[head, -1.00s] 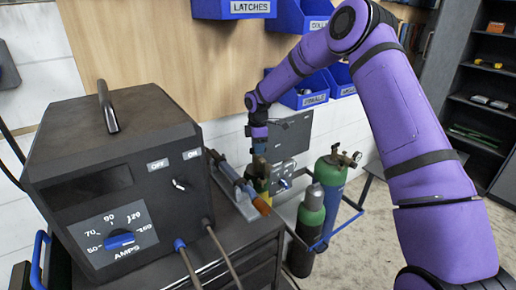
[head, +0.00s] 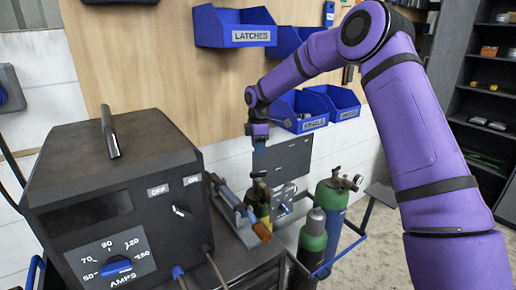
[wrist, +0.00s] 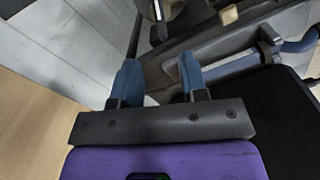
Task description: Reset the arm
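My purple arm reaches from the right over to the wall side of the bench in the head view. My gripper (head: 259,160) hangs at its end, pointing down above a small device with a dark top and a yellow-green body (head: 258,198). In the wrist view my gripper (wrist: 160,80) shows two blue fingers standing well apart with nothing between them. Beyond the fingertips lie dark and grey metal parts of the bench fixture (wrist: 230,50). The fingers look clear of them, though the exact gap cannot be told.
A black welding machine (head: 110,200) with an amps dial stands at left. Green gas cylinders (head: 313,240) stand right of the bench. Blue bins (head: 235,25) hang on the wooden panel behind the arm. Dark shelves (head: 490,100) stand at far right.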

